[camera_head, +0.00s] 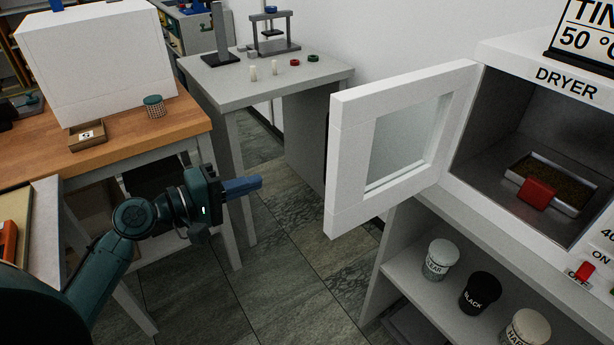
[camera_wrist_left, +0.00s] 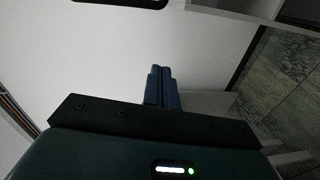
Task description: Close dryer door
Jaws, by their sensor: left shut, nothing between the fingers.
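The white dryer (camera_head: 515,75) stands at the right in the head view. Its white door (camera_head: 345,170) with a glass window (camera_head: 405,135) is swung wide open to the left. Inside the dryer sits a metal tray (camera_head: 578,207) with dark contents and a red block-like handle (camera_head: 537,194). My left gripper (camera_head: 258,183) is shut and empty, to the left of the door's free edge and apart from it. Its blue fingers also show together in the left wrist view (camera_wrist_left: 162,85). My right gripper is not in view.
Jars (camera_head: 438,260) stand on the shelf under the dryer. A grey table (camera_head: 245,85) with a small press (camera_head: 274,35) is at the back. A wooden bench (camera_head: 110,145) with a white box (camera_head: 95,60) is at the left. Floor between is clear.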

